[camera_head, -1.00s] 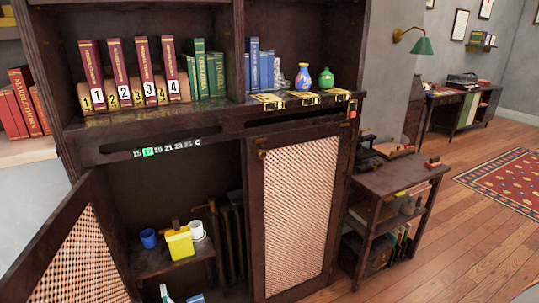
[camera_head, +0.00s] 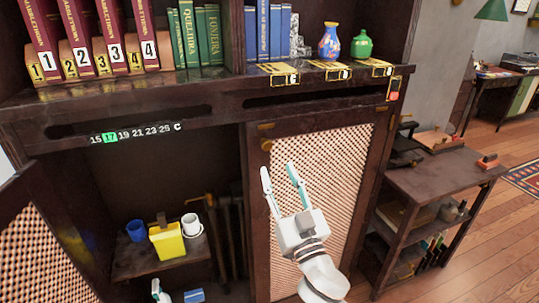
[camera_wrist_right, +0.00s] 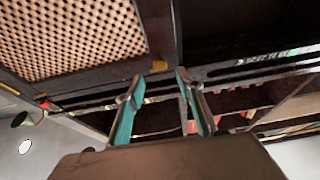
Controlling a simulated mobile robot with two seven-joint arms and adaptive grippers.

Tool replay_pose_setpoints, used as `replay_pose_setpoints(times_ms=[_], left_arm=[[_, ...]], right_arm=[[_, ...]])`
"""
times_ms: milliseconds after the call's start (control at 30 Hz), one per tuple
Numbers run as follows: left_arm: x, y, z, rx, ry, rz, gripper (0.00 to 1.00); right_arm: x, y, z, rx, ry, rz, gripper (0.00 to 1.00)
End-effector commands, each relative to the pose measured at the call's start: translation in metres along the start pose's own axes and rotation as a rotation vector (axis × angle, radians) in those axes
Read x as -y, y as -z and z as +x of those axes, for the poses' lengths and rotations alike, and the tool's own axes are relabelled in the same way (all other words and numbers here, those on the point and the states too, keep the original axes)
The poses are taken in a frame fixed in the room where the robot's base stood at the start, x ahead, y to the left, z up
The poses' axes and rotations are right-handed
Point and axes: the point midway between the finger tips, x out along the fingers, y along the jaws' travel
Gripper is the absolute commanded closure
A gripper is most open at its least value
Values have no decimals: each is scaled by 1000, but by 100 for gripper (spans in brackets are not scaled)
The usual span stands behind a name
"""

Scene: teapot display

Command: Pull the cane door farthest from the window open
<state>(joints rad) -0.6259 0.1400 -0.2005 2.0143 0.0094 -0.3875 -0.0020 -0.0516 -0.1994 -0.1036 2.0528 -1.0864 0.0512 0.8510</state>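Two cane doors hang on the dark wooden cabinet. The right cane door (camera_head: 338,165) looks shut in its frame, with a small brass piece (camera_head: 266,145) at its upper left corner. The left cane door (camera_head: 45,262) stands swung open at the lower left. No window is in view. My right gripper (camera_head: 278,170) is open and empty, in front of the right door's upper left part, below the brass piece. In the right wrist view, its teal-padded fingers (camera_wrist_right: 155,100) are apart, with the cane panel (camera_wrist_right: 70,35) at upper left. Contact cannot be told.
A shelf above holds numbered red books (camera_head: 100,40), a blue vase (camera_head: 330,42) and a green vase (camera_head: 362,45). Inside the open side are a yellow container (camera_head: 167,243) and cups. A low side table (camera_head: 440,180) stands close on the right.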

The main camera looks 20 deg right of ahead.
Motion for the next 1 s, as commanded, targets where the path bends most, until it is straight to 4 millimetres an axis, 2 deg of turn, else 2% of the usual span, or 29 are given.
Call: replay_pose_setpoints(times_ms=[233, 433, 600, 867, 967, 1000], left_arm=[[2, 7, -3, -5, 2, -5, 63], [-3, -2, -8, 15, -8, -12, 63], [-8, -8, -9, 26, -16, -15, 63], [-7, -3, -8, 16, -14, -15, 63], [-6, -1, -7, 13, -13, -14, 63], [-6, 0, -7, 12, -12, -14, 63]], right_arm=[[1, 4, 36, -5, 2, -2, 63], [0, 2, 63, -3, 1, -2, 63], [0, 1, 73, 0, 1, -3, 63], [0, 0, 74, 1, 0, -2, 63], [0, 0, 74, 1, 0, -2, 84], [0, 0, 74, 1, 0, -2, 94]])
